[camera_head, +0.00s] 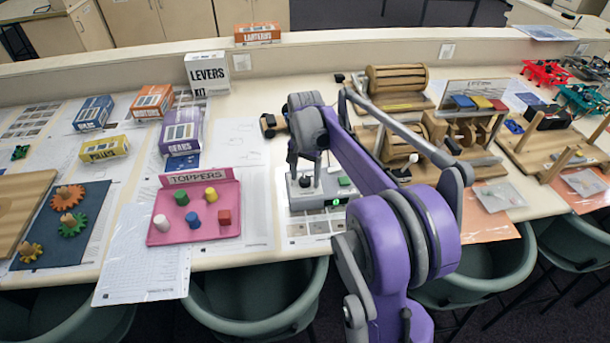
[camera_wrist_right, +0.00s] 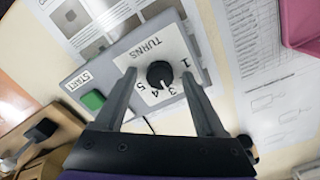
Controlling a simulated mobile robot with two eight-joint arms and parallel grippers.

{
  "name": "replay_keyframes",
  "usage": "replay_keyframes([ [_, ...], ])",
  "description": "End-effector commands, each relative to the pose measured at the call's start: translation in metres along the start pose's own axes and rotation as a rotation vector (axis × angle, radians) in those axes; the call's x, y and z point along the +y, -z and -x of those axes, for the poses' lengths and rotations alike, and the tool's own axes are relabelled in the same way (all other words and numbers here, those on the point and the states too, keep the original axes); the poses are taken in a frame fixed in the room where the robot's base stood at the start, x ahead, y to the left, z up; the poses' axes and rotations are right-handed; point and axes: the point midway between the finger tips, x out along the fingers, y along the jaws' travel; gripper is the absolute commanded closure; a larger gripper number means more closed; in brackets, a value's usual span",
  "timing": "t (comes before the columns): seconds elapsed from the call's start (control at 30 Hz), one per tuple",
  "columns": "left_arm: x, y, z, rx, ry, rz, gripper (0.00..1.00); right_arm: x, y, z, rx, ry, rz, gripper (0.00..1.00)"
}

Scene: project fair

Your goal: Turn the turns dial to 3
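The turns dial (camera_wrist_right: 159,73) is a black round knob on a white plate marked TURNS, upside down in the right wrist view. Numbers 1, 3, 4 and 5 are readable around it; where its pointer stands I cannot tell for sure. The plate is on a grey box (camera_wrist_right: 68,87) with a green START button (camera_wrist_right: 93,100). In the head view the box (camera_head: 331,193) lies on the table with the dial (camera_head: 305,181) at its left. My right gripper (camera_head: 306,168) is over the dial, open, its fingers (camera_wrist_right: 160,76) either side of the knob with gaps. My left gripper is not in view.
A pink TOPPERS tray (camera_head: 160,236) with coloured pegs stands left of the box. Wooden lever and crank models (camera_head: 397,80) stand behind and right. Cartons, including a white LEVERS box (camera_head: 207,74), stand at the back left. Printed sheets (camera_head: 140,258) cover much of the table.

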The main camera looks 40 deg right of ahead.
Motion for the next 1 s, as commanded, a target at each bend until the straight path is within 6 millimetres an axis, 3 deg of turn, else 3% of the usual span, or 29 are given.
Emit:
replay_keyframes([
  [0.33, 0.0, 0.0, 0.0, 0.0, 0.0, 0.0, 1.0, 0.0, 0.0, 0.007, 0.0, 0.0, 0.0, 0.28],
  [0.8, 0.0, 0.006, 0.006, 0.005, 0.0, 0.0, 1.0, 0.0, 0.0, 0.093, 0.0, 0.0, 0.0, 0.28],
  [1.0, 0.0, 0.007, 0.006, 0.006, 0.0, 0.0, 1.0, 0.0, 0.0, 0.107, 0.0, 0.0, 0.001, 0.28],
])
